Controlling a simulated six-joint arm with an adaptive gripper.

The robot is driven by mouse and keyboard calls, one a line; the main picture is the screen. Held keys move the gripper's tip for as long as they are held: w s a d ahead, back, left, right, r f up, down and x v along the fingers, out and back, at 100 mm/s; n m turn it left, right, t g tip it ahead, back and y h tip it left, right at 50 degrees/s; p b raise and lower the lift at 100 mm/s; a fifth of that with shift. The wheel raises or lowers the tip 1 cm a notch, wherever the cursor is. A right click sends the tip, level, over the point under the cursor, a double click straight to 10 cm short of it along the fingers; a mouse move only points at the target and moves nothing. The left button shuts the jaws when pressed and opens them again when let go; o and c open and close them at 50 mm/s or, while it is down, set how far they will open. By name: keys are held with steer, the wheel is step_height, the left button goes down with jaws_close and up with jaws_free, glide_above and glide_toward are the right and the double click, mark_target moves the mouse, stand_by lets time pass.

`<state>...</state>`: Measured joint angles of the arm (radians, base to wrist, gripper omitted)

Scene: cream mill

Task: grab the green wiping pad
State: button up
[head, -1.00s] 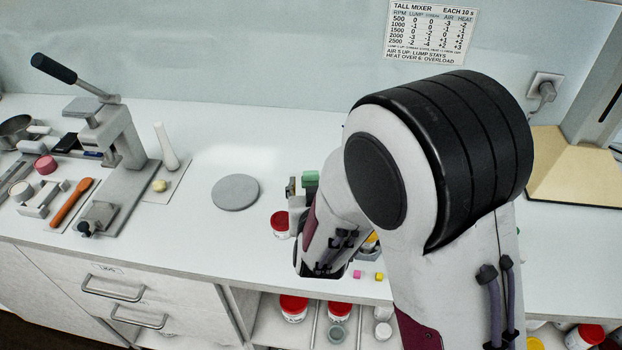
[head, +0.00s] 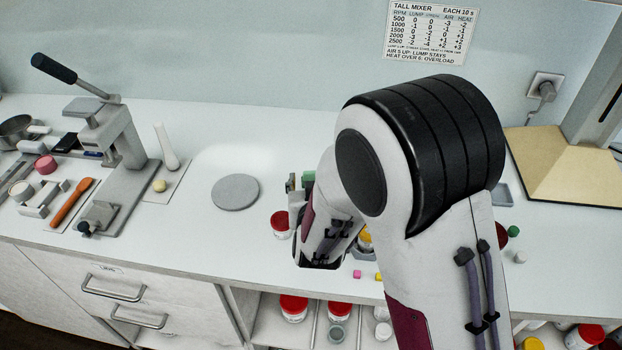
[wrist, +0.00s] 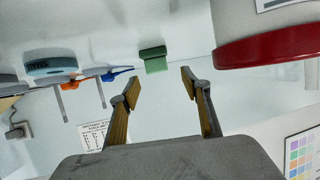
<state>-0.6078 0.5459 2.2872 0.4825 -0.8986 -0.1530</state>
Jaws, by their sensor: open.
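The green wiping pad (wrist: 153,60) shows in the wrist view as a small green block, just beyond and between my fingertips. My gripper (wrist: 160,82) is open, its two fingers spread, with nothing between them; the pad looks apart from both fingers. In the head view a bit of green (head: 308,178), likely the pad, shows beside my forearm on the bench. My arm hides most of that spot and my gripper there.
A red-lidded jar (head: 281,223) stands close to my forearm; a large red lid (wrist: 268,48) is near the right finger in the wrist view. A grey disc (head: 235,192) lies to the left on the bench (head: 225,255). A lever press (head: 120,150) stands farther left.

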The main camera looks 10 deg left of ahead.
mark_target(311, 174)
steer(key=shift+d+x, duration=0.1)
steer(key=shift+x, duration=1.2)
steer(key=shift+d+x, duration=0.15)
steer(key=shift+x, duration=1.15)
steer(key=shift+f, duration=0.1)
steer(key=c, duration=1)
